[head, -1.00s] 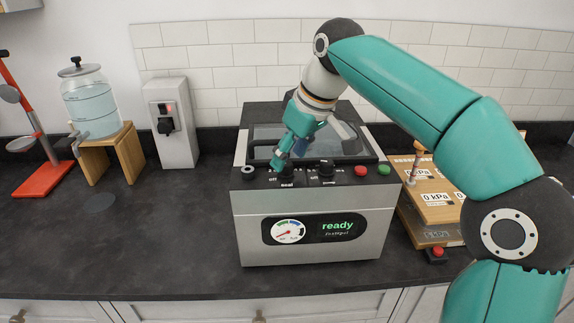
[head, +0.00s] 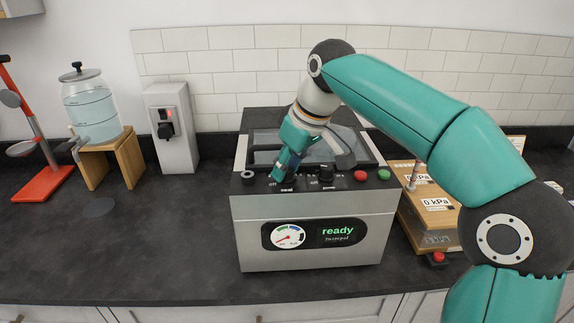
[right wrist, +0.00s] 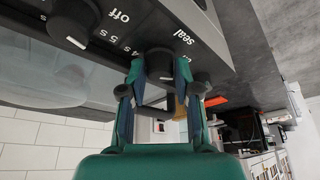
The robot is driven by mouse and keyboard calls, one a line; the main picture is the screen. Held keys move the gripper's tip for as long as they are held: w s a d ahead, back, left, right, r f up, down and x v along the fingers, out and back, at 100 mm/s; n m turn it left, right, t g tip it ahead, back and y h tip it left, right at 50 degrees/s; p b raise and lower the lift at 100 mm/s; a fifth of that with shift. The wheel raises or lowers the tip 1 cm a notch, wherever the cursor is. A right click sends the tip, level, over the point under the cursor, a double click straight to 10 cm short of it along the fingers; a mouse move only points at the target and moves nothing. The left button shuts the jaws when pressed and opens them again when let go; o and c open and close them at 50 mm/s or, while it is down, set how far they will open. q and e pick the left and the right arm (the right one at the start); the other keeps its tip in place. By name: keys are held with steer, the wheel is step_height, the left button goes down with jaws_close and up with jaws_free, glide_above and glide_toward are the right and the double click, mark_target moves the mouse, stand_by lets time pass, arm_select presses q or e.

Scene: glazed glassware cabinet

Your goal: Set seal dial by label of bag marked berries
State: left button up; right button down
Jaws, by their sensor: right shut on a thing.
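The vacuum sealer (head: 310,243) stands on the counter with its display reading "ready". The seal dial (right wrist: 159,62) is a dark knob on its top panel, marked "seal", with "off" and seconds labels beside it. My right gripper (right wrist: 160,80) is shut on this dial, a finger on each side. In the head view my right gripper (head: 281,177) covers the dial, so its pointer setting cannot be read there. The pump dial (head: 326,172) is just to the right and also shows in the wrist view (right wrist: 73,22). No bag marked berries is visible. My left gripper is out of view.
Red (head: 360,176) and green (head: 384,174) buttons lie right of the dials. A wooden press with kPa plates (head: 437,203) stands right. A water jar (head: 92,105), a switch box (head: 172,125) and a red stand (head: 43,184) stand left. The front left counter is clear.

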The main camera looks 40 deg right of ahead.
steer(key=shift+m, duration=0.4)
steer(key=m+h+p, duration=0.1)
steer(key=m+h, duration=0.1)
steer(key=m, duration=0.3)
steer(key=shift+a+r, duration=0.1)
steer(key=shift+a, duration=0.05)
steer(key=m+h+p, duration=0.1)
steer(key=m, duration=0.2)
steer(key=m+g+h+p, duration=0.1)
steer(key=m, duration=0.2)
steer(key=shift+w+a+m+h, duration=0.1)
steer(key=shift+w+m+h, duration=0.05)
steer(key=shift+m+h, duration=0.2)
steer(key=m+g+p, duration=0.1)
steer(key=m, duration=0.1)
steer(key=m+g+p, duration=0.1)
steer(key=m, duration=0.2)
steer(key=shift+w+r+m+h, duration=0.1)
steer(key=shift+m+h, duration=0.25)
steer(key=m+g+p, duration=0.2)
steer(key=m+p, duration=0.1)
steer(key=m, duration=0.2)
steer(key=shift+w, duration=0.1)
steer(key=shift+m, duration=0.4)
steer(key=c, duration=0.8)
jaws_free()
steer(key=shift+c, duration=0.2)
